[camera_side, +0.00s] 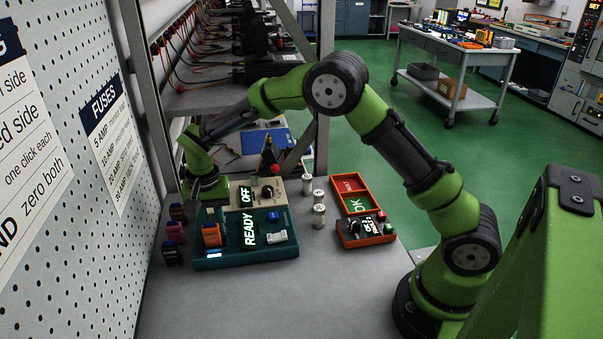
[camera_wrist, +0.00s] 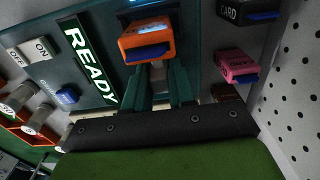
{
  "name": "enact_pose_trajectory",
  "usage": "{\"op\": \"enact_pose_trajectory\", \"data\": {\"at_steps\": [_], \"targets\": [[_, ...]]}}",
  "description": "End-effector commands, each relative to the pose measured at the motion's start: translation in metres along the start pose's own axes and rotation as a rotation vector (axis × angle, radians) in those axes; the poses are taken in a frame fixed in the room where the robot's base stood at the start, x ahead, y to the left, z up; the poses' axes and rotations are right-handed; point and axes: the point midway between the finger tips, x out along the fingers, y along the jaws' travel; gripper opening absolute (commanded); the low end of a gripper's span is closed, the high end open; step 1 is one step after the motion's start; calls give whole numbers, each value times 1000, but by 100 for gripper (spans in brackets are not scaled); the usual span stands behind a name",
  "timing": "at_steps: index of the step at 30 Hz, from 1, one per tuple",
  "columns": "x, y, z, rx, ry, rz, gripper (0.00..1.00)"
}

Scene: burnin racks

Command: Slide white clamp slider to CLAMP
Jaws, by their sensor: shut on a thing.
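My gripper (camera_wrist: 160,84) reaches down at the back left of the teal fixture (camera_side: 225,261), behind an orange module (camera_side: 211,236). Its fingers are close together around a small pale piece, which looks like the white clamp slider (camera_side: 210,211). Most of that piece is hidden between the fingers, and its labels cannot be read. The orange module also shows in the wrist view (camera_wrist: 147,42), just past the fingertips. The fixture's display (camera_side: 249,229) reads READY. Beside the display are a blue button (camera_side: 273,216) and a white ON switch (camera_side: 277,237).
A beige box (camera_side: 241,197) showing OFF stands behind the fixture. Dark and pink modules (camera_side: 175,231) lie to its left, near the pegboard. Silver cylinders (camera_side: 319,216) and an orange tray (camera_side: 354,184) with an OK field stand to the right. The front bench is clear.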

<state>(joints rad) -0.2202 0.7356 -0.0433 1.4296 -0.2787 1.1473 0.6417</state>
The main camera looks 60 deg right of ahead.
Motion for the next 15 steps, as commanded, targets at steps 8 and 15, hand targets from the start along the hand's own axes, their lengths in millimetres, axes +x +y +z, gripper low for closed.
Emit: {"op": "enact_pose_trajectory", "data": {"at_steps": [8, 15], "targets": [[-1, -1, 6, -1, -3, -2, 0], [0, 0, 6, 0, -3, -1, 47]]}}
